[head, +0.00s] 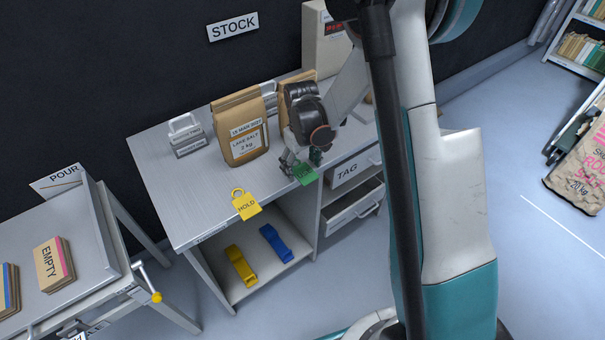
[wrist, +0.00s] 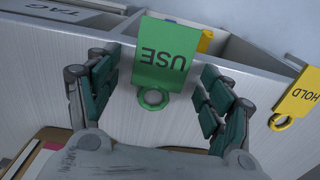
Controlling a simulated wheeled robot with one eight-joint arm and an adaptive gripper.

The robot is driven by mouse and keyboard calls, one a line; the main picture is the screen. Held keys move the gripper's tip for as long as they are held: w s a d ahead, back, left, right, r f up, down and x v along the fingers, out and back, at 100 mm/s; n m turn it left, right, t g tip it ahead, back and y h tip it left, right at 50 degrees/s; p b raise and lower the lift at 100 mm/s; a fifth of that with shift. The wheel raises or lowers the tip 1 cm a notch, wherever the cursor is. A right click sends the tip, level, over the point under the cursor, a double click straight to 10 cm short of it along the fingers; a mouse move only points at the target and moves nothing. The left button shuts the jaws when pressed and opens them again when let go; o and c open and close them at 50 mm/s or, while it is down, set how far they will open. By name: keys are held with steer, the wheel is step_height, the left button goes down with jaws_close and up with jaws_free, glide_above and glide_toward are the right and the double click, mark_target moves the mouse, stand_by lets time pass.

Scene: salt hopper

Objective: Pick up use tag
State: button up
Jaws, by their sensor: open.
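The green USE tag (wrist: 166,58) hangs at the front edge of the grey cabinet, its ring end toward my gripper in the wrist view. It also shows in the head view (head: 305,175), just below my gripper (head: 300,163). In the wrist view my gripper (wrist: 160,100) is open, with one dark green padded finger on each side of the tag. The tag's ring lies between the fingers, with a gap on both sides. Whether the tag hangs on a hook is hidden.
A yellow HOLD tag (head: 245,204) hangs at the same edge, left of the USE tag in the head view. Paper bags (head: 243,135) stand on the cabinet top (head: 190,215). An open drawer (head: 355,207) is below right. Yellow (head: 240,265) and blue (head: 275,243) items lie on the lower shelf.

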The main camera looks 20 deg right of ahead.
steer(key=shift+f+b, duration=0.2)
steer(key=shift+b, duration=0.1)
stand_by(0.5)
steer(key=c, duration=0.9)
